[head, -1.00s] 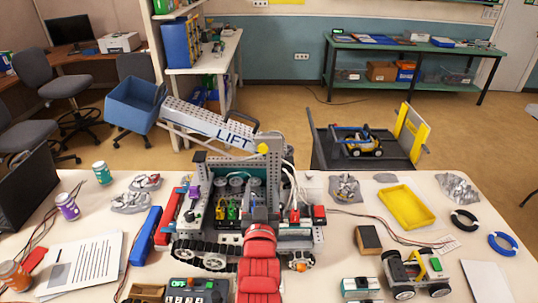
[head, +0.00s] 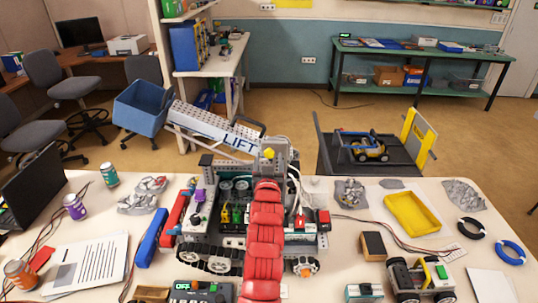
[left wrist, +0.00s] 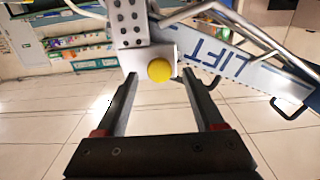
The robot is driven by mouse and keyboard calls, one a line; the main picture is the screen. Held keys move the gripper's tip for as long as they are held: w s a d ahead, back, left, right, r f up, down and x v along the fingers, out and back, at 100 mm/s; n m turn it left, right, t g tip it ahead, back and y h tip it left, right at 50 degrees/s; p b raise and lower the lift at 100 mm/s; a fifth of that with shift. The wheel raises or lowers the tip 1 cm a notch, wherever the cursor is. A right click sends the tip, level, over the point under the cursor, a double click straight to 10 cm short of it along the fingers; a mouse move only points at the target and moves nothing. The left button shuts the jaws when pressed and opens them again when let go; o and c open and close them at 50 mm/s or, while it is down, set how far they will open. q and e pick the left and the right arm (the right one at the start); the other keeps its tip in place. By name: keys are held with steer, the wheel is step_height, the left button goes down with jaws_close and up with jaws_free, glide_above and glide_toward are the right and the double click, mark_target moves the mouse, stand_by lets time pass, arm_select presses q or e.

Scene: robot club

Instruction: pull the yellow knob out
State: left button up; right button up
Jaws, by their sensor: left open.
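The yellow knob (head: 268,153) is a small round cap on a grey perforated post at the base of the boom marked LIFT (head: 222,133). It also shows in the left wrist view (left wrist: 160,71), in front of a pale plate. My left gripper (left wrist: 158,77) is open. Its two dark fingers reach forward on either side of the knob in that view, with gaps between them and it. I cannot tell how far their tips are from it in depth. In the head view my red left arm covers the machine's middle and mostly hides the gripper. My right gripper is not in view.
A blue bucket (head: 142,107) hangs at the boom's far end. White cables (head: 294,190) curve down just right of the post. A yellow tray (head: 412,214), a small wheeled robot (head: 420,278) and a blue bar (head: 152,238) lie on the white table.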

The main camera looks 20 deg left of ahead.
arm_select(q)
steer(key=shift+w+a, duration=0.15)
steer(key=shift+w, duration=0.3)
jaws_close()
stand_by(1.2)
